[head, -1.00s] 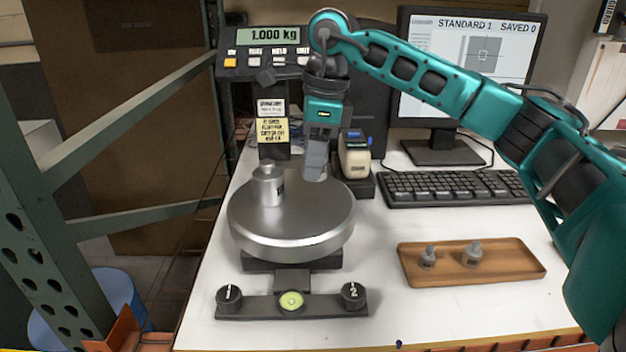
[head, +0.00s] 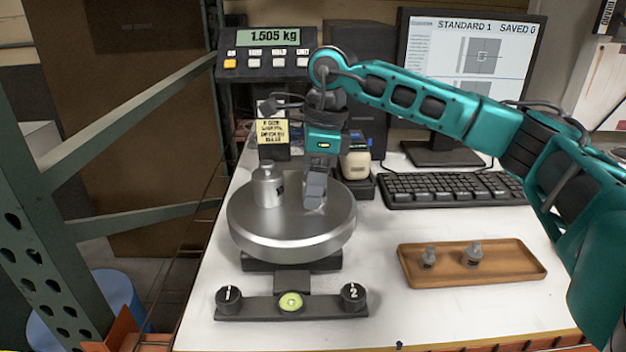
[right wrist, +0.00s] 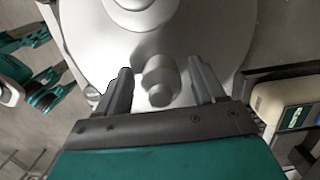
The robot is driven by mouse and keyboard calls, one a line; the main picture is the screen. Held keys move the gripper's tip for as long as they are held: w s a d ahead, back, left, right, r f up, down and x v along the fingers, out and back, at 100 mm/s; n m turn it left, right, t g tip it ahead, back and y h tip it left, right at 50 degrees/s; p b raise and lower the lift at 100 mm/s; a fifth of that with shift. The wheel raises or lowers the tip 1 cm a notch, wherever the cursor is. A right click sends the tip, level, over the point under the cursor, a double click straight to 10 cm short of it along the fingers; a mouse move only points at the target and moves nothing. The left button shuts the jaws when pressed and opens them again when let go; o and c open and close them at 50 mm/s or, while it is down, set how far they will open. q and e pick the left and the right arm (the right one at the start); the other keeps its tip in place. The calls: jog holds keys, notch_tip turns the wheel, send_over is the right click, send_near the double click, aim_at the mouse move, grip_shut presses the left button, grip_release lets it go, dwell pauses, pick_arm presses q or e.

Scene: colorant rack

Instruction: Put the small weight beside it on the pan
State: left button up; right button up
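The round steel pan (head: 290,235) of the scale carries a large steel weight (head: 268,188) left of its middle. My right gripper (head: 315,200) is low over the pan, right of the large weight. In the right wrist view the small weight (right wrist: 158,80) stands on the pan (right wrist: 222,50) next to the large weight (right wrist: 142,12). My right gripper's fingers (right wrist: 162,88) are on either side of the small weight, open, with a gap at each side. In the head view the fingers hide the small weight. The display (head: 268,37) reads 1.505 kg.
A wooden tray (head: 420,279) with two small weights stands at the right. A keyboard (head: 450,188), a monitor (head: 470,60) and a beige device (head: 355,160) are behind. A level bar with two knobs (head: 260,308) lies in front of the pan.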

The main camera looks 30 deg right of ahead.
jog(key=r, duration=0.4)
jog(key=d+r, duration=0.1)
jog(key=r, duration=0.3)
jog(key=s+r, duration=0.1)
jog(key=r, duration=0.3)
jog(key=shift+d+r+p, duration=0.1)
jog(key=shift+d+p, duration=0.15)
jog(key=shift+p, duration=0.15)
